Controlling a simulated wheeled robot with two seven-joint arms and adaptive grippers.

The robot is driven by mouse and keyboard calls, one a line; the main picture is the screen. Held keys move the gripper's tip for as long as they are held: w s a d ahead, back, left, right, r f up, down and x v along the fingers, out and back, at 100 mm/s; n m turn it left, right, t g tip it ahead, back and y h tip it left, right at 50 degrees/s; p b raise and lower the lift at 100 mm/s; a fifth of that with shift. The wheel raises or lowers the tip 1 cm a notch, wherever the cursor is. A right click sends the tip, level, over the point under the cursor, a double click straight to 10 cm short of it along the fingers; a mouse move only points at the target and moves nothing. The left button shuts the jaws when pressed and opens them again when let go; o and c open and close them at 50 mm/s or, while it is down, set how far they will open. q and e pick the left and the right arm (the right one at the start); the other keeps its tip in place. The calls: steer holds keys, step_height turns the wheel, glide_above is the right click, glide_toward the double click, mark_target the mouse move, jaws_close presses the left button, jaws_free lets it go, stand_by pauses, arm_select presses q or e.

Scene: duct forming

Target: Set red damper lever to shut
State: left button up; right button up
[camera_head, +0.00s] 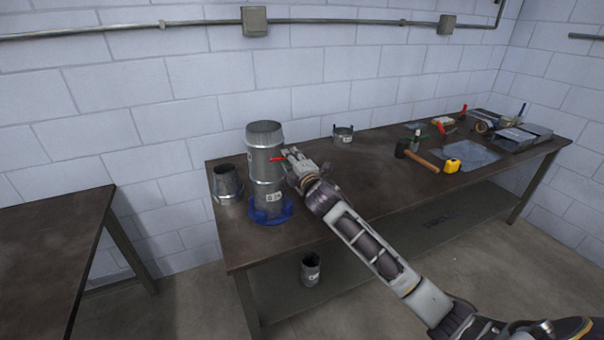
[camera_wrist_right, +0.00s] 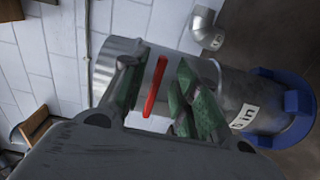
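The red damper lever (camera_head: 277,159) sticks out from the side of a shiny upright metal duct (camera_head: 265,136) on the workbench. In the right wrist view the red lever (camera_wrist_right: 155,87) is a thin bar lying in the gap between my fingers. The duct (camera_wrist_right: 180,64) lies behind it. My right gripper (camera_head: 291,161) is beside the duct at lever height. In the wrist view the gripper (camera_wrist_right: 158,92) is open, with green-padded fingers on both sides of the lever and visible gaps. The duct stands in a blue base ring (camera_head: 271,211). My left gripper is not in view.
A tapered duct piece (camera_head: 226,183) stands close left of the duct. A short collar (camera_head: 343,133), a mallet (camera_head: 417,156), a yellow tape measure (camera_head: 452,165) and other tools lie farther right on the dark workbench (camera_head: 370,178). The brick wall is behind.

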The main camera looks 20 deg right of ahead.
steer(key=s, duration=1.1)
steer(key=shift+s+d, duration=0.2)
stand_by(0.4)
stand_by(0.4)
